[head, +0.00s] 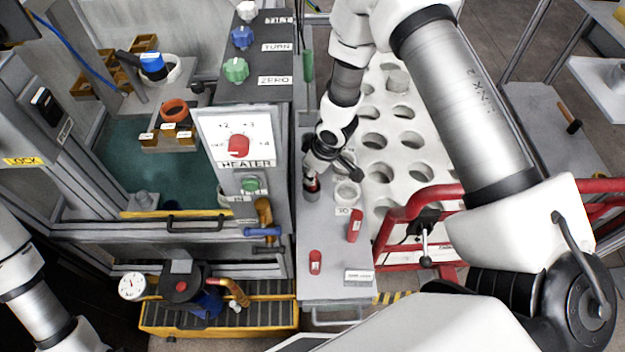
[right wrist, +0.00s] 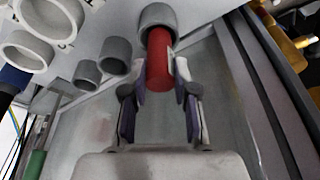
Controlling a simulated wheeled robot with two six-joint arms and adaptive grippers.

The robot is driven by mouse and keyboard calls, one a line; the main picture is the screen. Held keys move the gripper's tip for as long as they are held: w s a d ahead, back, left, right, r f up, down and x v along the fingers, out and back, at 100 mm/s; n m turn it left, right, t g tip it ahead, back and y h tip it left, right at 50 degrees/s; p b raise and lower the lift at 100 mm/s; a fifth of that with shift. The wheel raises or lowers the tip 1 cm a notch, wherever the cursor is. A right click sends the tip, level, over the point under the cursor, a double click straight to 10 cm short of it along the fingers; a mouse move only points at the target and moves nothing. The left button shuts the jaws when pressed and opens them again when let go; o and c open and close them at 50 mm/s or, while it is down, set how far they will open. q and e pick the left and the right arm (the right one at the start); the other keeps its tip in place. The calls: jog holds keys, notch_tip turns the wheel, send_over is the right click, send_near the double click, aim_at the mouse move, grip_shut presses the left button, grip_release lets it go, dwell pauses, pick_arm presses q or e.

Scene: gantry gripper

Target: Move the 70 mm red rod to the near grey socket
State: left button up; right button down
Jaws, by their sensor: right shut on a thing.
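My right gripper (head: 318,170) is shut on a red rod (head: 312,184) over the grey bench top. In the right wrist view the red rod (right wrist: 158,72) stands between the two fingers (right wrist: 158,92). Its far end meets the mouth of a grey socket (right wrist: 156,18); I cannot tell how deep it sits. Two more grey sockets, a middle one (right wrist: 115,54) and a smaller one (right wrist: 87,75), stand in a row to the left. In the head view the gripper mostly hides the sockets. Of my left arm only a link shows, at lower left; its gripper is out of frame.
Two other red rods, one (head: 355,226) and a shorter one (head: 315,262), are on the bench (head: 332,285). White rings (head: 347,192) stand right of the gripper. A white rack with holes (head: 392,160) is to the right, the heater panel (head: 238,140) to the left.

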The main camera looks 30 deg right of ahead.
jog(key=x, duration=0.3)
jog(key=shift+s+d+f, duration=0.15)
jog(key=shift+d, duration=0.05)
jog(key=shift+f, duration=0.1)
jog(key=shift+s, duration=0.1)
jog(key=shift+f, duration=0.1)
jog(key=c, duration=0.9)
grip_release()
jog(key=v, duration=1.2)
jog(key=shift+b, duration=0.4)
